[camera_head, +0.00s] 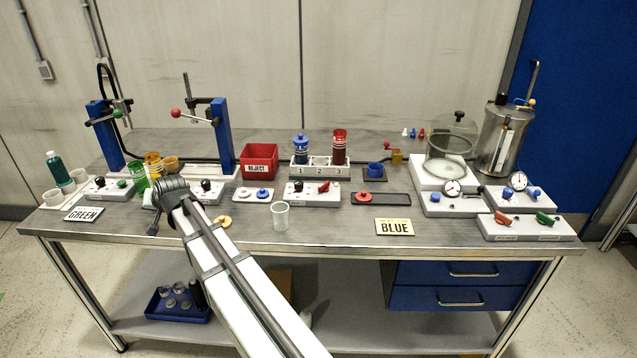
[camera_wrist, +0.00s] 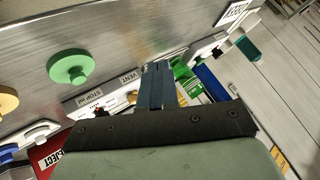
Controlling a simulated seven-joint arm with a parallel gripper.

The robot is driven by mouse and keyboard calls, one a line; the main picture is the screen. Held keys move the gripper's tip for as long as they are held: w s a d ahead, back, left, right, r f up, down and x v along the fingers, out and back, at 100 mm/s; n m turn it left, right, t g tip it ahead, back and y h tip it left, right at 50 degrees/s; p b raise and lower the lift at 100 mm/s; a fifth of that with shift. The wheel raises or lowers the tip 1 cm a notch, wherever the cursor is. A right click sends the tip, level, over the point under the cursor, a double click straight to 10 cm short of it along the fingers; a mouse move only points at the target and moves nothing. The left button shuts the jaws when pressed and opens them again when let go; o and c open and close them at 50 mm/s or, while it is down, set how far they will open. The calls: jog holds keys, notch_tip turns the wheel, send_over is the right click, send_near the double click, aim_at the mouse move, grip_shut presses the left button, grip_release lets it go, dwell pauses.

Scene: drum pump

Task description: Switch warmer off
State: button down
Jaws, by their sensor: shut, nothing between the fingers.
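No label that I can read says warmer, so I cannot tell which switch is the warmer's. A white control box (camera_head: 208,197) with a black knob (camera_head: 206,185) stands at the left centre of the bench, partly hidden by my arm. My gripper (camera_wrist: 155,72) is shut and empty beside these labels, over the front of the boxes. Its fingers hide part of the box. In the head view my wrist hides the fingertips.
A green cup (camera_head: 137,177), amber cup (camera_head: 153,164) and blue post (camera_head: 222,137) stand close by. A green knobbed disc (camera_wrist: 70,67) lies in front. The red REJECT bin (camera_head: 260,160) and a clear beaker (camera_head: 281,215) are to the right. The bench's front middle is mostly free.

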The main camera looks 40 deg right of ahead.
jog(key=s+d+r+m+h, duration=0.1)
jog(key=s+d, duration=0.1)
jog(key=d, duration=0.6)
jog(key=s+d+r+m+h, duration=0.1)
jog(key=s+d, duration=0.1)
jog(key=d, duration=0.5)
jog(key=m+g+h, duration=0.3)
jog(key=m, duration=0.4)
send_near(324, 187)
jog(key=s+d+r, duration=0.2)
jog(key=s+d, duration=0.1)
jog(key=s, duration=0.3)
jog(key=shift+d, duration=0.1)
jog(key=x, duration=1)
jog(key=shift+w+f, duration=0.1)
jog(key=shift+f, duration=0.05)
jog(key=shift+w+a, duration=0.2)
jog(key=shift+w, duration=0.95)
jog(key=shift+w+a, duration=0.2)
jog(key=shift+w, duration=0.5)
